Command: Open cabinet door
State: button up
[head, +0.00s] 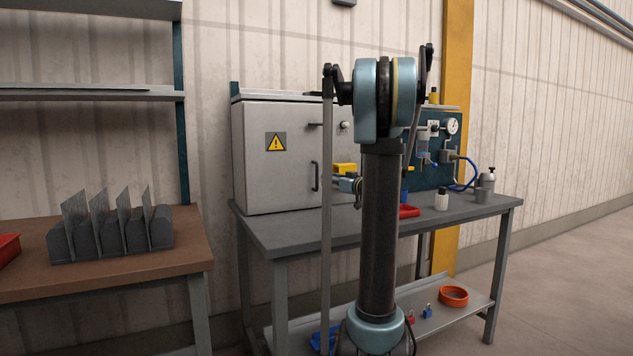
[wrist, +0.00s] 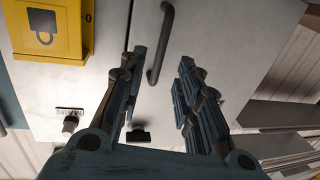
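The light grey cabinet (head: 250,165) stands on the workbench in the head view. Its door looks shut and bears a yellow warning triangle (head: 276,141). The dark vertical bar handle (head: 314,176) is at the door's right side. In the wrist view, which looks upside down, the handle (wrist: 160,45) shows in front of my gripper (wrist: 163,66). The two fingers are spread, one on each side of the handle's line. I see no contact, and the depth gap is hard to judge. In the head view my arm hides part of the cabinet's right side.
A yellow box with a padlock symbol (wrist: 45,28) is close beside the handle. A black latch (wrist: 138,136) and a round knob (wrist: 70,124) are also on the cabinet. A pneumatic panel (head: 433,165) stands at right, and a brown table (head: 130,265) at left.

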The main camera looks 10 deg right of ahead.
aim_at(317, 187)
jog(key=x, duration=0.9)
jog(key=shift+w+a, duration=0.15)
jog(key=shift+w, duration=0.05)
grip_shut()
